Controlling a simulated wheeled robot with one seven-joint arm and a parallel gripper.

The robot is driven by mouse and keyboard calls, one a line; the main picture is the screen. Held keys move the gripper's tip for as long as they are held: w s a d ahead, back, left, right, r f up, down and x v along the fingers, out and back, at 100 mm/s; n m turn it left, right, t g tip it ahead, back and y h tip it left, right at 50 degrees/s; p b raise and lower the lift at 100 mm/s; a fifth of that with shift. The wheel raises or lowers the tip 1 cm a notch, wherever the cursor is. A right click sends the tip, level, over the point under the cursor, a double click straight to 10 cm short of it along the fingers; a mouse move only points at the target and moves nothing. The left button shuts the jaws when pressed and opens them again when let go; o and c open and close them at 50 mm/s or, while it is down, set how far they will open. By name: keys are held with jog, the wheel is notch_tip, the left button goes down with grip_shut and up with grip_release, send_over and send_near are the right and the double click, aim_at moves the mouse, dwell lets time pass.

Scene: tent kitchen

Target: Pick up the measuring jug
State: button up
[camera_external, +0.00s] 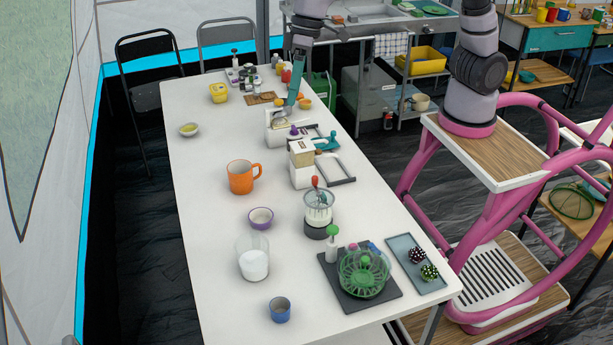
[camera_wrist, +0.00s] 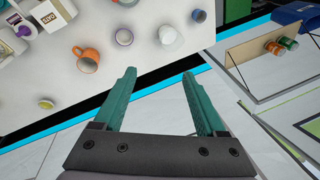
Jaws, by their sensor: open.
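A clear vessel with white contents (camera_external: 253,262), which looks like the measuring jug, stands upright on the white table (camera_external: 205,235), near its front left. It also shows in the wrist view (camera_wrist: 168,36), above the fingers and apart from them. No handle on it can be made out. My gripper (camera_external: 291,108) hangs over the far part of the table, well behind the jug. In the wrist view its teal fingers (camera_wrist: 160,73) are spread apart, with nothing between them.
An orange mug (camera_external: 240,178), a purple bowl (camera_external: 260,219) and a blue cup (camera_external: 280,310) stand around the jug. A blender-like jar (camera_external: 318,211) and a green basket (camera_external: 363,275) are to its right. The table's left strip is mostly clear.

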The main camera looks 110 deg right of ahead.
jog(key=w+a+f+g, duration=0.1)
jog(key=w+a+f, duration=0.1)
jog(key=w+f, duration=0.8)
jog(key=g+h, duration=0.1)
jog(key=g, duration=0.1)
send_over(253, 230)
notch_tip(253, 230, down, 18)
jog(key=shift+r, duration=0.15)
jog(key=f, duration=0.5)
jog(key=shift+a+f, duration=0.15)
jog(key=shift+a, duration=0.05)
notch_tip(253, 230, down, 5)
jog(key=shift+d+f, duration=0.15)
grip_shut()
